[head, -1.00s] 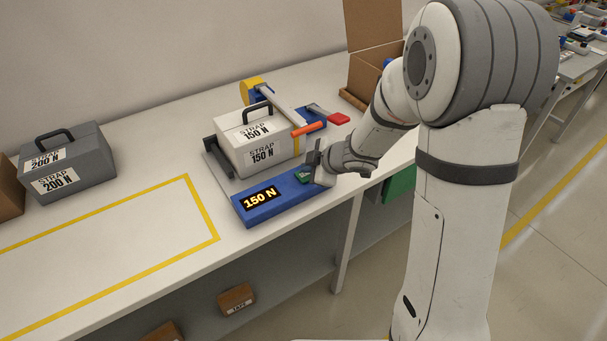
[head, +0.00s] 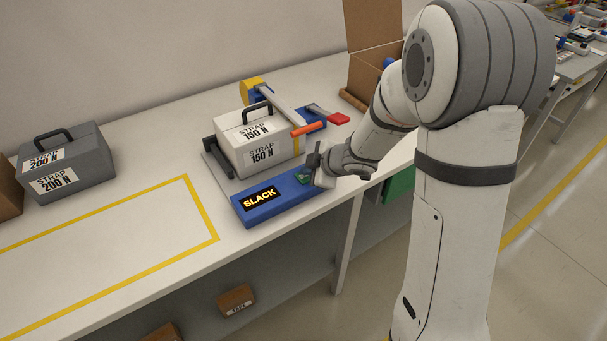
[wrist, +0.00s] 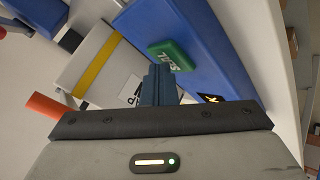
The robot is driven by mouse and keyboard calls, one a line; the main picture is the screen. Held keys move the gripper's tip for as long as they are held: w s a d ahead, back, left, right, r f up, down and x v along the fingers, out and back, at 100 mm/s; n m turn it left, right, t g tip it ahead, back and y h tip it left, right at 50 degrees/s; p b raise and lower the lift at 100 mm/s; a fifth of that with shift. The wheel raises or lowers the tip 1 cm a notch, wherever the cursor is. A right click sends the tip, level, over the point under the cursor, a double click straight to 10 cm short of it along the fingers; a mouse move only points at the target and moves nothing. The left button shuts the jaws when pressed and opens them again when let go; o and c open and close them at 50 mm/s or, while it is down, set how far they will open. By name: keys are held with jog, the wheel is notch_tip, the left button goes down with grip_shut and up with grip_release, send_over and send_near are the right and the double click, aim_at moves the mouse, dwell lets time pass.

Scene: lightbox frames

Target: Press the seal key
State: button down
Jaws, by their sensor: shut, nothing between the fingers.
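The green seal key (head: 303,178) sits on the blue front panel (head: 280,206) of the strapping machine. In the wrist view the seal key (wrist: 171,54) shows its lettering and stands just beyond my fingertips. My gripper (head: 318,164) is shut and empty, right beside the key; it also shows in the wrist view (wrist: 158,72). I cannot tell whether the fingers touch the key. The display (head: 259,198) on the panel reads SLACK. A light grey case (head: 240,157) labelled STRAP 150 N lies in the machine, with a yellow strap over its right end.
An orange-handled lever (head: 305,129) and a red part (head: 339,118) are behind the key. A dark grey case (head: 85,180) labelled STRAP 200 N stands at the left. A yellow-outlined area (head: 120,240) of the bench is clear. An open cardboard box (head: 372,75) stands at the back.

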aim_at(308, 177)
jog(key=shift+r, duration=0.1)
jog(key=shift+r+p, duration=0.8)
jog(key=shift+p, duration=0.2)
notch_tip(308, 177, up, 5)
jog(key=p, duration=0.5)
dwell(0.3)
